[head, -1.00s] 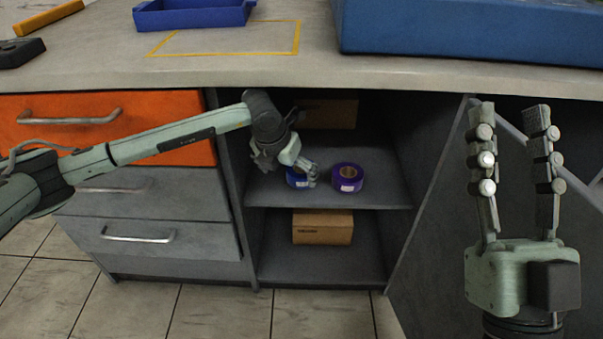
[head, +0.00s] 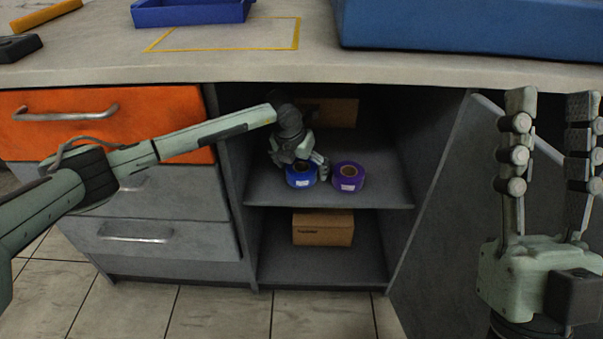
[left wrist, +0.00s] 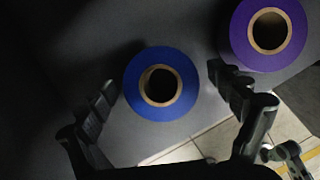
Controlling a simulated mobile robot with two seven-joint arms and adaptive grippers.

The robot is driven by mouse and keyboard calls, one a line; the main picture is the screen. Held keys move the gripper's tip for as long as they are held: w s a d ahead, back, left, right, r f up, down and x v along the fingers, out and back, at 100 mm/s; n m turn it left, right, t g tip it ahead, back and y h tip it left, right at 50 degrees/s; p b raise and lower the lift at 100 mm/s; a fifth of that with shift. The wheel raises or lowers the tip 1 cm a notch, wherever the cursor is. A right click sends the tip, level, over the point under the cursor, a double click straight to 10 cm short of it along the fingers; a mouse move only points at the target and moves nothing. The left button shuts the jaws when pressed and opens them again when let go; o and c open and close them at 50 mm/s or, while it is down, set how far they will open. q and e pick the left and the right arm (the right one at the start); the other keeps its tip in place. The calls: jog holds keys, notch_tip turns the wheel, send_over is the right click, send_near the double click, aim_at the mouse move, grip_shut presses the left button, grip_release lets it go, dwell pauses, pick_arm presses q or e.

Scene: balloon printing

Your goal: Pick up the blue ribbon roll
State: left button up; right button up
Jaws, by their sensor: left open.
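The blue ribbon roll (head: 300,175) lies flat on the upper shelf inside the open cabinet. In the left wrist view the blue ribbon roll (left wrist: 137,90) shows from above, with its dark core hole facing the camera. My left gripper (head: 311,163) is inside the cabinet at the roll, partly covering it. In the left wrist view my left gripper (left wrist: 162,92) is open, with one finger on each side of the blue roll and visible gaps between. My right gripper (head: 548,95) is open, upright and empty at the right, outside the cabinet.
A purple ribbon roll (head: 348,177) lies close to the right of the blue one; it also shows in the left wrist view (left wrist: 240,50). Cardboard boxes stand behind (head: 343,112) and on the lower shelf (head: 323,228). The countertop (head: 300,66) overhangs the cabinet.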

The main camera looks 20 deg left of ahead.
pick_arm(q)
jog(key=shift+c, duration=0.3)
jog(key=c, duration=1.2)
jog(key=shift+r, duration=0.15)
